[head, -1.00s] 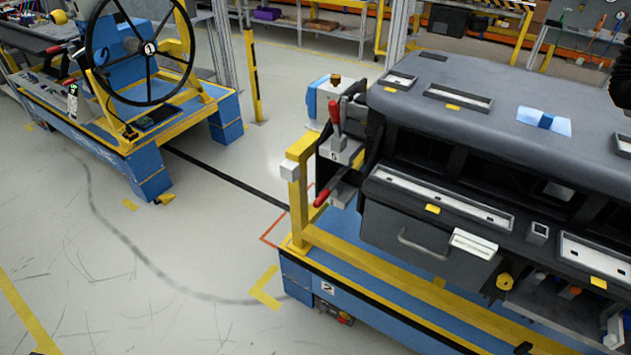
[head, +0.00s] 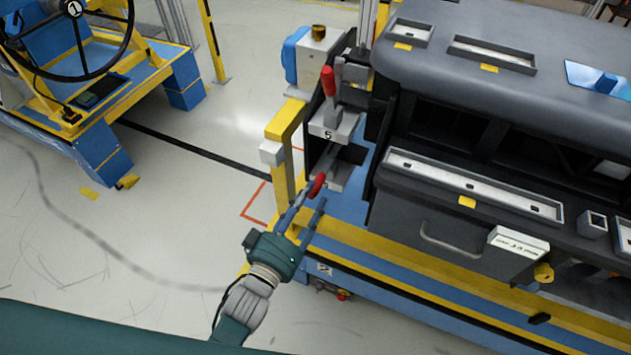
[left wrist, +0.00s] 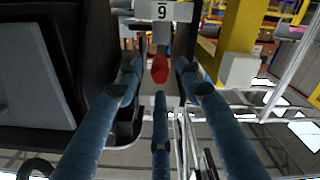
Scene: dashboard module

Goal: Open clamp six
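Clamp six is the lower clamp on the left end of the dashboard module; its red handle (head: 317,186) points down toward the front left. In the left wrist view the red handle tip (left wrist: 160,68) shows below a plate (left wrist: 163,11) whose digit appears inverted. My left gripper (head: 308,204) is open, its fingers pointing up at the handle. In the left wrist view its fingertips (left wrist: 158,75) lie on both sides of the red tip, with no clear grip on it. The upper clamp, labelled 5 (head: 328,135), has its red handle (head: 328,80) upright. My right gripper is not in view.
A yellow post (head: 284,150) with a grey block stands just left of the clamps. The dark dashboard (head: 470,140) is close on the right. A blue-and-yellow stand with a steering wheel (head: 75,40) is at the upper left. Open floor lies between.

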